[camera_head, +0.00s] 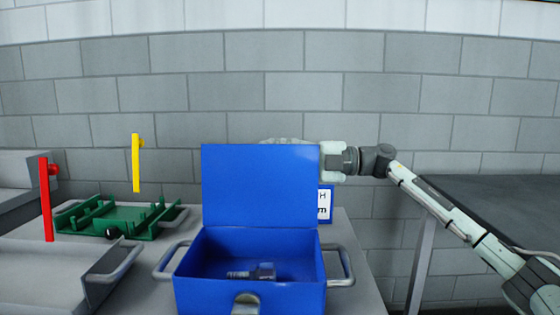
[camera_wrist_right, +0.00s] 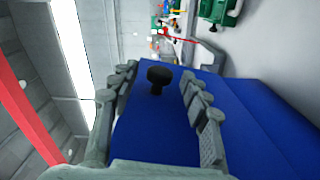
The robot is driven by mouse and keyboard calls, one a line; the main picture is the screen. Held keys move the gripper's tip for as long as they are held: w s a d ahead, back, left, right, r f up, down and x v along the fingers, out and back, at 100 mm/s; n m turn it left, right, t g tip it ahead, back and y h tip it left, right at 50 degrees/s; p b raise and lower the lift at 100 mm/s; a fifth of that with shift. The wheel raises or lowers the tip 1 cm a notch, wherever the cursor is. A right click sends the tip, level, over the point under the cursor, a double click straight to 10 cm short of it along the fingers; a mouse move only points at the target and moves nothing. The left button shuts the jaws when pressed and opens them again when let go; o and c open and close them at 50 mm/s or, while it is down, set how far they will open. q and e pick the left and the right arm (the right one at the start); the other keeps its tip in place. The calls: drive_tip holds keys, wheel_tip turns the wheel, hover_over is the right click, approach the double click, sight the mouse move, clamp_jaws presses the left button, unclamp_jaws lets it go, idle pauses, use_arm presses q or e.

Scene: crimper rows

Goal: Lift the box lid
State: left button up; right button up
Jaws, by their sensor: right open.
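The blue box (camera_head: 250,296) stands on the table, with a metal bolt (camera_head: 262,271) lying inside. Its blue lid (camera_head: 260,185) stands upright at the back of the box, hinged open. My right gripper (camera_head: 326,160) is at the upper right edge of the lid, partly behind it. In the right wrist view, its open fingers (camera_wrist_right: 158,80) are spread in front of the blue lid (camera_wrist_right: 240,120), with a black knob (camera_wrist_right: 157,75) between them. Whether the fingers touch the lid I cannot tell. My left gripper is not in view.
A green tray (camera_head: 120,220) and a grey tray (camera_head: 60,270) are left of the box. A yellow handle (camera_head: 136,165) and a red handle (camera_head: 46,200) stand upright near them. A blue-and-white sign (camera_head: 325,205) is behind the box. A dark surface (camera_head: 500,205) lies at the right.

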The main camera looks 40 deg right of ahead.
drive_tip(key=v, duration=1.2)
idle(0.3)
